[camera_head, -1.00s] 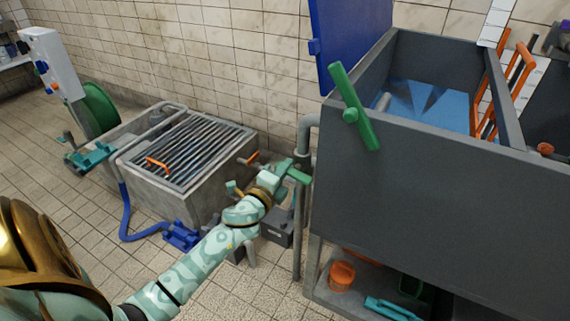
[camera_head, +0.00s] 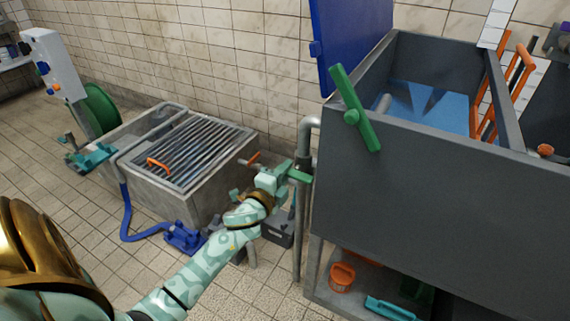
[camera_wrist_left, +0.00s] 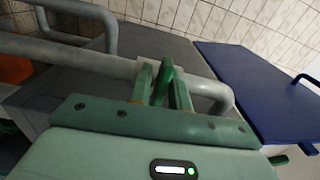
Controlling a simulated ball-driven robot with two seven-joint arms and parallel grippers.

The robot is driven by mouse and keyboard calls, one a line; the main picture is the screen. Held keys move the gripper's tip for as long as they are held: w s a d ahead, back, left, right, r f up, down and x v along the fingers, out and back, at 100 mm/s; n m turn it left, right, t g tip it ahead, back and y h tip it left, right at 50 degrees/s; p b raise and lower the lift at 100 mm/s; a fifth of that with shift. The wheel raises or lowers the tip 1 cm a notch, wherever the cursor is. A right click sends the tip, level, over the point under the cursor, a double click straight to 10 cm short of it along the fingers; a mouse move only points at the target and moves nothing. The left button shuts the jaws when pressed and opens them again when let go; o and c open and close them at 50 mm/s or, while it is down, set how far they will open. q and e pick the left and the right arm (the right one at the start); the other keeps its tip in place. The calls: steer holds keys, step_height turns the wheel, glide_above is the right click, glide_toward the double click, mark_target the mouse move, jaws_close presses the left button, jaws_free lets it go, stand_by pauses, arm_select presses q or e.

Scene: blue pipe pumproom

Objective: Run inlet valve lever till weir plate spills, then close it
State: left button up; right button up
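The green inlet valve lever (camera_head: 301,175) sits on the grey pipe at the left of the dark grey tank (camera_head: 430,190). My left gripper (camera_head: 290,173) is at this lever. In the left wrist view, the lever (camera_wrist_left: 163,82) stands between the two fingers, and they look closed on it. Blue water (camera_head: 432,108) shows inside the tank, below the rim. I cannot clearly make out the weir plate or any spill over it. A larger green lever (camera_head: 355,108) slants across the tank's front left corner. My right gripper is out of view.
A concrete basin with a metal grate (camera_head: 185,148) stands at the left, with a blue hose (camera_head: 126,215) beside it. A blue panel (camera_head: 350,40) stands behind the tank. An orange bucket (camera_head: 342,277) sits on the lower shelf. Orange-handled tools (camera_head: 490,105) lean at the tank's right.

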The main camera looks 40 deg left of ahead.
arm_select(q)
steer(key=shift+o, duration=0.8)
